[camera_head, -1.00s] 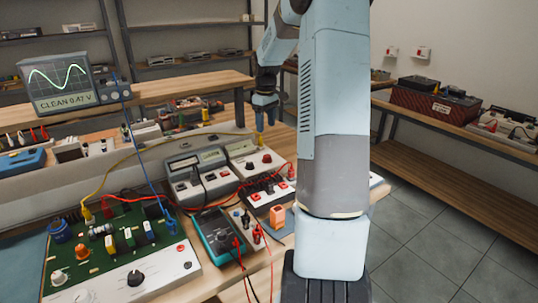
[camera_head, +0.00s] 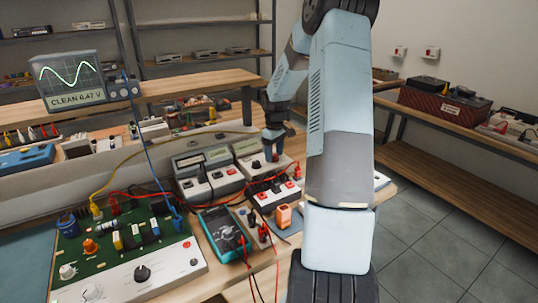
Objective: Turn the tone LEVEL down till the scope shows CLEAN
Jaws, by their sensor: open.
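The scope (camera_head: 68,78) stands on the raised shelf at the left. My gripper (camera_head: 274,155) points down at the back right of the bench, open, at or just above a light grey box with a display (camera_head: 244,148). A dark knob (camera_head: 256,165) on that box is just left of the fingers. I cannot tell whether the fingers touch anything. No LEVEL lettering is readable.
A green circuit board (camera_head: 110,245) with knobs along its front panel is at the front left. A teal multimeter (camera_head: 220,232), grey meters (camera_head: 205,175) and a red-buttoned box (camera_head: 275,192) crowd the bench. Yellow, blue and red leads cross it.

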